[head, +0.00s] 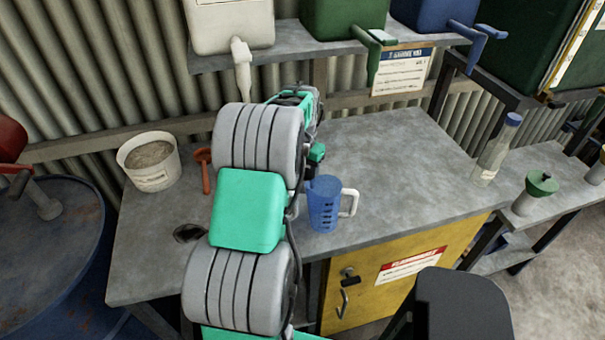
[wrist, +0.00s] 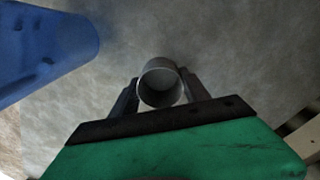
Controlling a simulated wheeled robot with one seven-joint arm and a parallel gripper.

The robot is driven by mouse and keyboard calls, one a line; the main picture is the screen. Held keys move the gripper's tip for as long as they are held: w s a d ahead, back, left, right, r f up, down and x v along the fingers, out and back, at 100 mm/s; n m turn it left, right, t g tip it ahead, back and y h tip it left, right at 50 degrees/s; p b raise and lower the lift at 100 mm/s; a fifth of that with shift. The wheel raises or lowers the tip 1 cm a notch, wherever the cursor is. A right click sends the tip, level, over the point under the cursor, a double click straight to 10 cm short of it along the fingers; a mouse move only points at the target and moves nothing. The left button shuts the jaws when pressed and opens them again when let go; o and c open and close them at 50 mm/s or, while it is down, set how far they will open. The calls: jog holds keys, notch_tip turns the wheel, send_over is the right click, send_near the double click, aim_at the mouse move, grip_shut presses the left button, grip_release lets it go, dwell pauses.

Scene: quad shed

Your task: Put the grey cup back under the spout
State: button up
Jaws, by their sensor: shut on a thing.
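In the wrist view, my gripper (wrist: 158,88) is shut on the grey cup (wrist: 160,80), with one finger on each side. The cup's round open mouth faces the camera and it looks empty. Whether it touches the bench cannot be told. In the head view, my arm hides the cup and the fingers. Three containers on the shelf have spouts: a white spout (head: 242,65), a green spout (head: 374,58) and a blue spout (head: 469,31). The white spout hangs just behind my arm.
A blue measuring jug (head: 323,207) stands on the bench (head: 410,150) close to my gripper; it also shows in the wrist view (wrist: 45,50). A white bucket (head: 150,163) and a red funnel-like tool (head: 205,172) stand left, a bottle (head: 495,150) right. The bench's middle right is clear.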

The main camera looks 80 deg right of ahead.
jog(key=shift+f, duration=0.15)
jog(key=o, duration=1.4)
